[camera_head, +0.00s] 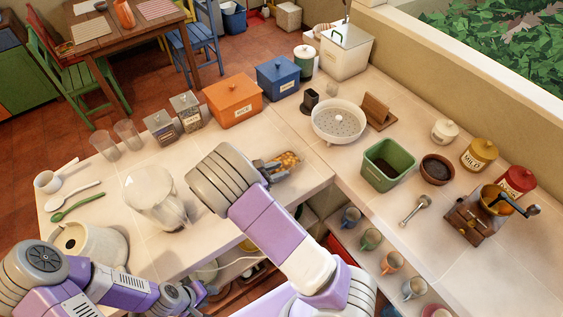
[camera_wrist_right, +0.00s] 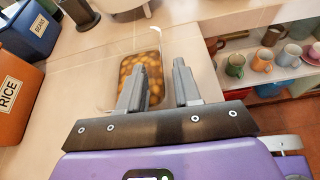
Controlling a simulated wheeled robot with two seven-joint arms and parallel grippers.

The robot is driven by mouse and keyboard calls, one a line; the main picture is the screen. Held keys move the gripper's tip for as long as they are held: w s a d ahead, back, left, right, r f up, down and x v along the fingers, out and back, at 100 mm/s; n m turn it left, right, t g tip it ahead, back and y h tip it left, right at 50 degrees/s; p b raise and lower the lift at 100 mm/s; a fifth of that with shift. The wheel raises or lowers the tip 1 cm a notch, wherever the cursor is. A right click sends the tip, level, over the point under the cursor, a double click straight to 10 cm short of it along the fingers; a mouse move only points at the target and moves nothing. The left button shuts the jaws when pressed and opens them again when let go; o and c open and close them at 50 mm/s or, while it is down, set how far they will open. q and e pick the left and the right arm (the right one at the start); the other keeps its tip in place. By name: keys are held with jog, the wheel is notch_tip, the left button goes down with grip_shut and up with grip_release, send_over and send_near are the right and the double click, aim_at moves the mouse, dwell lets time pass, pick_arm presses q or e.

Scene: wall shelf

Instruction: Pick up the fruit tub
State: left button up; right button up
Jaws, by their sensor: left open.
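The fruit tub is a clear container with orange-yellow round fruit inside, on the counter near its inner corner in the head view (camera_head: 289,157) and ahead of my fingers in the right wrist view (camera_wrist_right: 138,66). My right gripper (camera_wrist_right: 158,72) is open, its fingers apart. Its left finger overlaps the tub in the wrist view and its right finger is to the right of it; I cannot tell whether either touches. In the head view my right arm hides part of the tub. My left gripper (camera_head: 192,299) is open and empty, low at the counter's front edge, away from the tub.
The orange rice box (camera_head: 232,102) and blue beans box (camera_head: 277,78) stand behind the tub. A white colander (camera_head: 338,121) and green bin (camera_head: 388,165) are to the right. Mugs (camera_head: 370,239) sit on a shelf below the counter.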

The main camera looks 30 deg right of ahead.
jog(key=x, duration=0.4)
jog(key=shift+d+f, duration=0.3)
jog(key=shift+f, duration=0.05)
grip_shut()
